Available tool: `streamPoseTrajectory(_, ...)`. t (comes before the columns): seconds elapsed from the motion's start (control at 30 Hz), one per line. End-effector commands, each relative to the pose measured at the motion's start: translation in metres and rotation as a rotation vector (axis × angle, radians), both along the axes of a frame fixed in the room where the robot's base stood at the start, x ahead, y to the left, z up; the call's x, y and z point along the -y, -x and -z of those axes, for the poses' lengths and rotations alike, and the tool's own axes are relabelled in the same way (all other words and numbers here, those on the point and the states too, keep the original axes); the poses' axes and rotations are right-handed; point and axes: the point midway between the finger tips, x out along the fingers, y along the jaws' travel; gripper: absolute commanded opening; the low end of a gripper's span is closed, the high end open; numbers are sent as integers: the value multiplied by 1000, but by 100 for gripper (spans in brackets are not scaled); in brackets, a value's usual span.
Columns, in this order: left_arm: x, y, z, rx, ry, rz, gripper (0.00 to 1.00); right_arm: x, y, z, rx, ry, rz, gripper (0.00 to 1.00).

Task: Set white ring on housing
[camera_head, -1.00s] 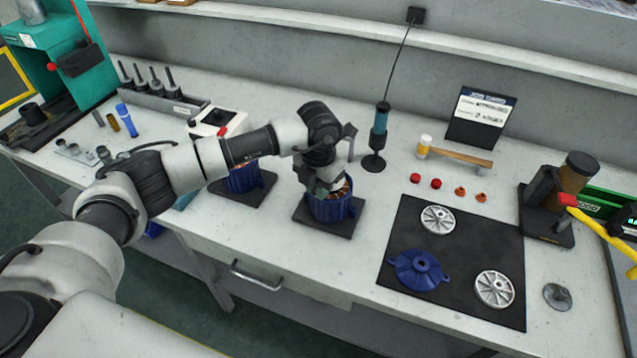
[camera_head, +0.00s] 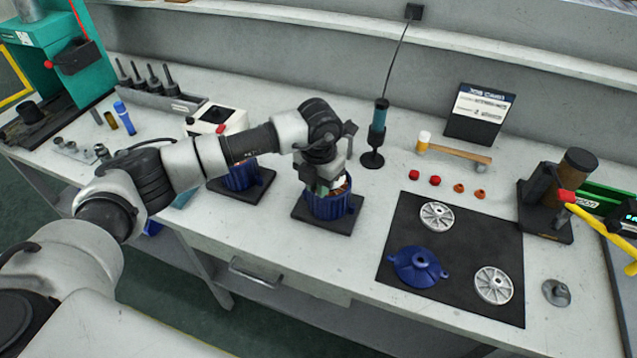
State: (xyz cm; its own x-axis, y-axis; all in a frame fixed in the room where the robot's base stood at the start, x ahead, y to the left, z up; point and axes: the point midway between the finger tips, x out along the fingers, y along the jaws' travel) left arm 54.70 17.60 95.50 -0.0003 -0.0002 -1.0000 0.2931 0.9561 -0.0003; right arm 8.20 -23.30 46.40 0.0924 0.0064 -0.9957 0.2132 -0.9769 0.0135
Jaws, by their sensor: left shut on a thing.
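A blue ribbed housing (camera_head: 333,207) stands upright on a dark square plate near the middle of the bench, with a little copper colour at its top. My left gripper (camera_head: 322,185) points down right over this housing's mouth. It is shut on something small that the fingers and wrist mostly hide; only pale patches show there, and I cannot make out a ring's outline. No other white ring shows on the bench. I cannot tell whether the held thing touches the housing. My right gripper is out of view.
A second blue housing (camera_head: 240,178) stands on a plate to the left, partly behind my arm. A black mat (camera_head: 455,247) on the right bears a blue cover (camera_head: 418,267) and two silver discs. A hanging screwdriver (camera_head: 378,130) stands close behind the gripper. A mallet (camera_head: 455,152) lies farther right.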

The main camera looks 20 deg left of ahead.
Motion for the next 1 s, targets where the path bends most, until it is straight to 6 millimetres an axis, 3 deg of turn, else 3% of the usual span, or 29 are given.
streamPoseTrajectory(1.0,0,0,6,0,0,-1,0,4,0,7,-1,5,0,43)
